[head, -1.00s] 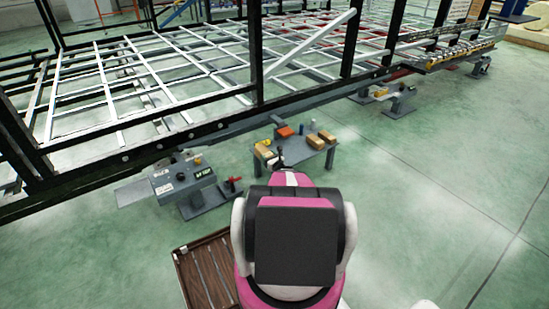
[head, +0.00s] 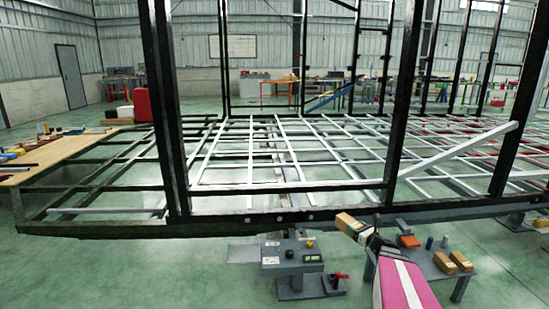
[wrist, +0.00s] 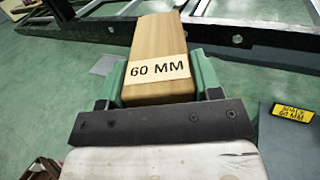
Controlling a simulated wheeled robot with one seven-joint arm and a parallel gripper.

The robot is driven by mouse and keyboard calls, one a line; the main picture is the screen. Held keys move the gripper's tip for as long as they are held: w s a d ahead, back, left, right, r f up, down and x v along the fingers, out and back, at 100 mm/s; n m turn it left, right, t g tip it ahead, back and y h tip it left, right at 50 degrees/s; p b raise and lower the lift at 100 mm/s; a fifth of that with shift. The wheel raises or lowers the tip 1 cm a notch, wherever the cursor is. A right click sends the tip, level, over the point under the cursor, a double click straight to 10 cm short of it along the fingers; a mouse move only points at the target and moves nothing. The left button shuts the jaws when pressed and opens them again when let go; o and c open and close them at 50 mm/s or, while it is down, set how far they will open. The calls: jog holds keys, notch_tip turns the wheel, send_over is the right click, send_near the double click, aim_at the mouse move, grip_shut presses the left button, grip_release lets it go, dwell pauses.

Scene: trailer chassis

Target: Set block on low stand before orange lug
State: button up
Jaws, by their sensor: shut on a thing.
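My gripper (head: 366,234) is shut on a wooden block (head: 348,222), held in the air left of the small grey table. In the wrist view the block (wrist: 158,62) sits between the green fingers (wrist: 161,85), its "60 MM" label facing the camera. A low grey stand (head: 290,262) with white labels and a dark display is on the floor to the left, in front of the chassis. A small orange lug (head: 310,242) shows just behind its top. The gap between block and stand is hard to judge.
The small grey table (head: 425,268) carries an orange piece (head: 409,241), two wooden blocks (head: 453,262) and small posts. A red-handled clamp (head: 340,276) is at the stand's right. The black chassis rail (head: 270,222) runs behind.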

jog(key=s+a+r+n+g+y, duration=0.2)
jog(key=s+a+r, duration=0.3)
jog(key=a+r, duration=0.3)
jog(key=s+a+r+n+g+y, duration=0.3)
jog(key=s+a+r+y, duration=0.1)
jog(key=a+r, duration=0.5)
jog(key=shift+s, duration=0.55)
